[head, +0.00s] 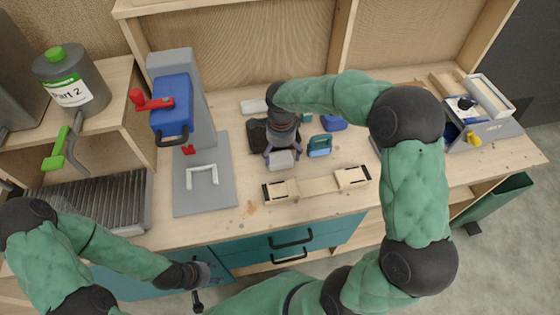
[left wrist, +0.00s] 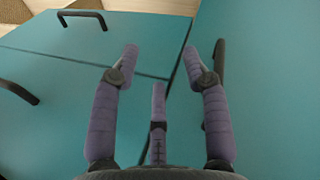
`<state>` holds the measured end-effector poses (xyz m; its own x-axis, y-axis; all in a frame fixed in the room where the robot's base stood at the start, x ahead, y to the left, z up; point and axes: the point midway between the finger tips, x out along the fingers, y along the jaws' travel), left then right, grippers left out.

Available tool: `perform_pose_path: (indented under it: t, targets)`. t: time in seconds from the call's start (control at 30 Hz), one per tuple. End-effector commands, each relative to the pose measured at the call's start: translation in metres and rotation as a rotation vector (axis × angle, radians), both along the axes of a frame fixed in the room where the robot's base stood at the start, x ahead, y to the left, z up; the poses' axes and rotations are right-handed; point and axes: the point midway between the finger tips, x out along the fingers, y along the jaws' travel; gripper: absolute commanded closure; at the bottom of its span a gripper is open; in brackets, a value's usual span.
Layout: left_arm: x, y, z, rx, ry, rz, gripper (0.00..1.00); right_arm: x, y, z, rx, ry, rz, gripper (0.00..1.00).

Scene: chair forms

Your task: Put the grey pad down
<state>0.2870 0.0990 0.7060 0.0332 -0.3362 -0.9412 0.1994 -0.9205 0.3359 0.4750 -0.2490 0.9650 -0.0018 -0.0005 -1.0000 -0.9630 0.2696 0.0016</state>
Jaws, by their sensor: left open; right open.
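A small light-grey block (head: 282,161), which looks like the grey pad, is at the middle of the worktop. My right gripper (head: 283,152) is open right at it, with fingers on either side of its far end. I cannot tell whether they touch it, or whether it rests fully on the surface below. My left gripper (head: 205,282) is open and empty, low in front of the teal drawers. Its spread fingers also show in the left wrist view (left wrist: 160,65) against the teal fronts.
A black object (head: 257,137) sits beside the right gripper. A wooden fixture (head: 317,186) lies in front, and a teal-blue tool (head: 320,146) to the right. A grey-and-blue press (head: 178,95) stands left on a grey plate (head: 207,200). Drawer handles (head: 291,238) jut out below.

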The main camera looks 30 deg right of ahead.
Motion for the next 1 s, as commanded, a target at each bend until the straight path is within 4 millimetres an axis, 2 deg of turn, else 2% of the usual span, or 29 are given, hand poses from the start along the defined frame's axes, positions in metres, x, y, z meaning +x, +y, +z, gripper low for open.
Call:
perform_pose_path:
  t: [0.17, 0.4, 0.5, 0.73, 0.77, 0.87, 1.0]
  targets:
    - [0.000, 0.000, -0.004, 0.000, 0.000, 0.000, 0.54, 0.001, 0.000, -0.011, 0.000, 0.000, -0.001, 0.08]
    - [0.000, 0.000, -0.015, 0.000, 0.000, 0.000, 0.54, 0.003, 0.000, -0.044, 0.001, 0.002, 0.001, 0.08]
    - [0.000, 0.000, -0.017, 0.000, 0.000, 0.000, 0.54, 0.003, 0.000, -0.053, 0.000, 0.000, 0.000, 0.08]
    - [0.000, 0.000, -0.016, 0.000, 0.000, 0.000, 0.54, 0.004, 0.000, -0.054, 0.000, -0.001, 0.000, 0.08]
    - [0.000, 0.000, -0.016, 0.000, 0.000, 0.000, 0.54, 0.004, 0.000, -0.054, 0.000, -0.001, 0.000, 0.14]
    - [0.000, 0.000, -0.016, 0.000, 0.000, 0.000, 0.54, 0.004, 0.000, -0.054, 0.000, -0.001, 0.000, 0.42]
    - [0.000, 0.000, -0.016, 0.000, 0.000, 0.000, 0.54, 0.004, 0.000, -0.054, 0.001, -0.001, 0.000, 0.43]
